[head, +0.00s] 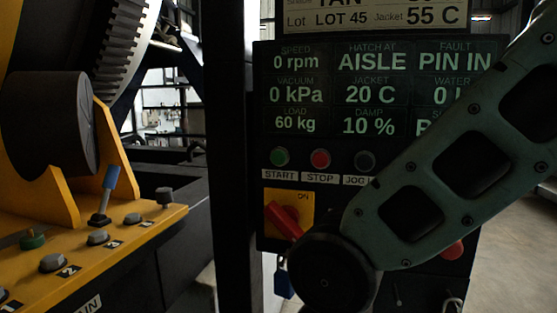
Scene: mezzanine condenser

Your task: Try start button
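The green START button (280,157) is at the upper left of the button row on the dark control panel (262,110), above its white START label (280,175). Nothing covers it. My arm, a green-grey link with dark cutouts, crosses the panel's right side and ends in a dark round joint below the buttons. My gripper is out of view, so I cannot see its fingers or what they hold.
The red STOP button (320,159) and dark JOG button (364,161) sit right of START. A red rotary switch (284,221) on a yellow plate is below, with a padlock (283,279) hanging under it. The panel reads FAULT PIN IN. A yellow frame with numbered bolts (98,238) and a blue-handled lever (107,192) stands left.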

